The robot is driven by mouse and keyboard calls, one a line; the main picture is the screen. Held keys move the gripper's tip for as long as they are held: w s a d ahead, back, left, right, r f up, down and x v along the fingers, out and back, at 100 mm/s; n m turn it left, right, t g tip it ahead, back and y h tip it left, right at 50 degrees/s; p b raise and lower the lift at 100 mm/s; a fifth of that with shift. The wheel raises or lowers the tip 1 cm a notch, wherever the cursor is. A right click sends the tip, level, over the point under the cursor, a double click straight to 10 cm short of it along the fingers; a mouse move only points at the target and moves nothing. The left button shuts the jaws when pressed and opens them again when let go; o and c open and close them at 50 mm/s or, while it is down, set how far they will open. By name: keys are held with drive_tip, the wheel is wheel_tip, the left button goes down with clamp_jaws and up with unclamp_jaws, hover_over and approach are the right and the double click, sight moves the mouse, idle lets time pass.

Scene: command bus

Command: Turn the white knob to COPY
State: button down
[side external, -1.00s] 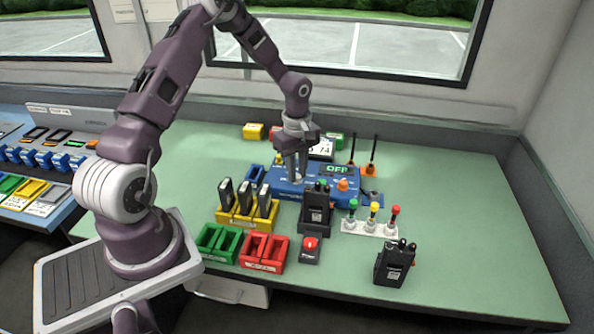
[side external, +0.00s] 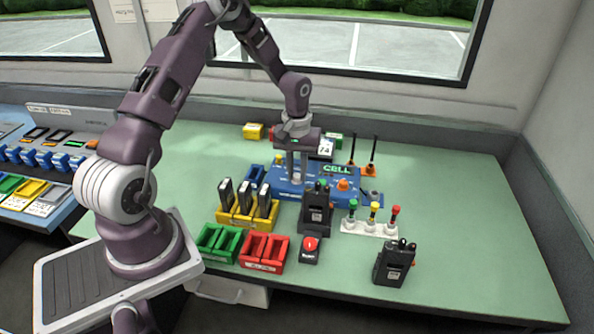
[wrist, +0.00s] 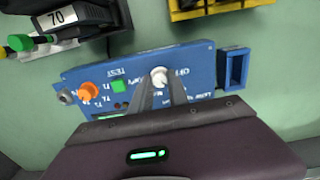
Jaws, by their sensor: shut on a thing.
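The blue panel box (side external: 328,200) lies on the green table, with a green-lit display (side external: 337,169) that appears to read CELL. My gripper (side external: 297,181) points down over the left part of the box. In the wrist view, the white knob (wrist: 159,74) sits between my fingertips (wrist: 161,83), which are shut on it. Printed labels surround the knob upside down; OFF (wrist: 169,72) is legible, but I cannot make out COPY. The fingers hide part of the knob and the dial. The blue box also shows in the wrist view (wrist: 205,70).
On the box are an orange knob (wrist: 89,91) and a green button (wrist: 119,87). A yellow rack (side external: 238,217) holds dark modules at left. The table's right side (side external: 470,220) is clear.

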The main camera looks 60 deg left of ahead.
drive_tip(key=m, duration=1.3)
drive_tip(key=shift+m, duration=0.4)
drive_tip(key=m, duration=1.3)
drive_tip(key=shift+m, duration=0.4)
drive_tip(key=c, duration=1.3)
unclamp_jaws()
